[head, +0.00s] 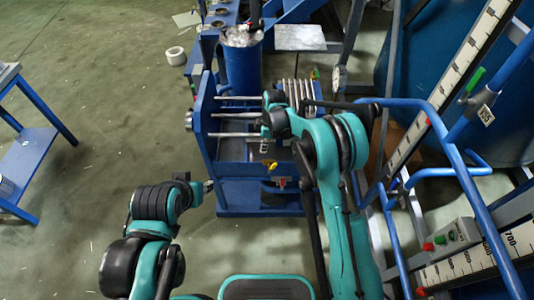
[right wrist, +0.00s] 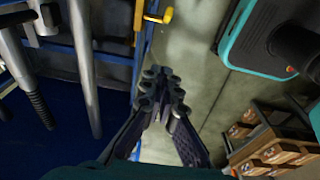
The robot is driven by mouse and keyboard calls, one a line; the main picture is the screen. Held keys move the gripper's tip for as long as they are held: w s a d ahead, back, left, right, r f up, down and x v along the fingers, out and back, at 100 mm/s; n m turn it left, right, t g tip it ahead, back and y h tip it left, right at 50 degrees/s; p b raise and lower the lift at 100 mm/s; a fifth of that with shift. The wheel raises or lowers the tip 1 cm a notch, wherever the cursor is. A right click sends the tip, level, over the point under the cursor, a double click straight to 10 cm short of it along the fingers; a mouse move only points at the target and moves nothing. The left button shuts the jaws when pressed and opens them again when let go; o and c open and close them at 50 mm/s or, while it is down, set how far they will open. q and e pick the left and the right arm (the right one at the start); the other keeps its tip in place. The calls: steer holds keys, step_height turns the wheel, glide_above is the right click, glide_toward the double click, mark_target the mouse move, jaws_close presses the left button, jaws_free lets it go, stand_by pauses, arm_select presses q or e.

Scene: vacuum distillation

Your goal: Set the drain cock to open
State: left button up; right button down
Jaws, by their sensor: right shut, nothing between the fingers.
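A small yellow handle (head: 270,165), which looks like the drain cock, sits at the front of the blue machine frame (head: 262,198). It also shows at the top of the right wrist view (right wrist: 160,15), on a blue edge. My right gripper (head: 264,147) points down just behind the yellow handle in the head view. In the right wrist view its fingertips (right wrist: 167,84) are together and empty, apart from the handle. My left gripper (head: 208,185) is left of the frame, small and seen side-on; its fingers are unclear. The handle's valve body is hardly visible.
Metal rods (head: 235,116) cross the frame beside my right gripper. A blue cylinder (head: 242,62) stands behind. Blue rails (head: 440,172) and scaled panels crowd the right. A blue table (head: 25,150) is at far left, with open floor between.

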steer(key=b, duration=0.3)
glide_above(272, 168)
steer(key=a, duration=0.5)
step_height(272, 168, down, 9)
steer(key=d, duration=0.1)
steer(key=d+b, duration=0.1)
steer(key=d+f, duration=0.1)
steer(key=shift+w+d+f, duration=0.1)
steer(key=shift+w+d, duration=0.05)
steer(key=shift+w, duration=0.15)
steer(key=shift+d, duration=0.3)
steer(key=shift+d, duration=0.1)
